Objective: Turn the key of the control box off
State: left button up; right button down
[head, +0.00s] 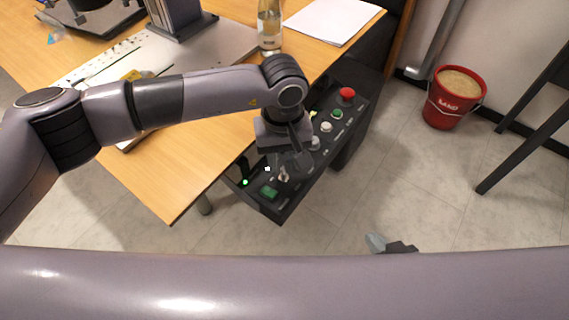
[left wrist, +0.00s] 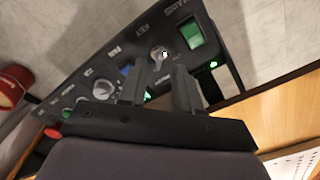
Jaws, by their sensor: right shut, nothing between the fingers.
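The control box (head: 318,160) is a black panel at the table's edge with a row of buttons and switches. Its key (head: 284,176) is a small silver piece near the panel's near end, and it also shows in the left wrist view (left wrist: 160,54). My left gripper (head: 285,163) is above the panel, pointing down at the key. In the left wrist view its two fingers (left wrist: 161,78) are apart, with the key just beyond the tips and nothing held. Contact cannot be told. My right gripper (head: 388,244) shows only partly behind my arm, away from the box, shut and empty.
A green light (head: 245,182) glows beside the key, near a green rocker switch (head: 269,192). A red button (head: 347,95) is at the panel's far end. The wooden table (head: 170,165) is left of the box. A red bucket (head: 454,97) stands on the floor at right.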

aim_at(284, 174)
pick_arm(q)
jog(key=shift+f, duration=1.35)
jog(key=shift+d, duration=0.1)
grip_shut()
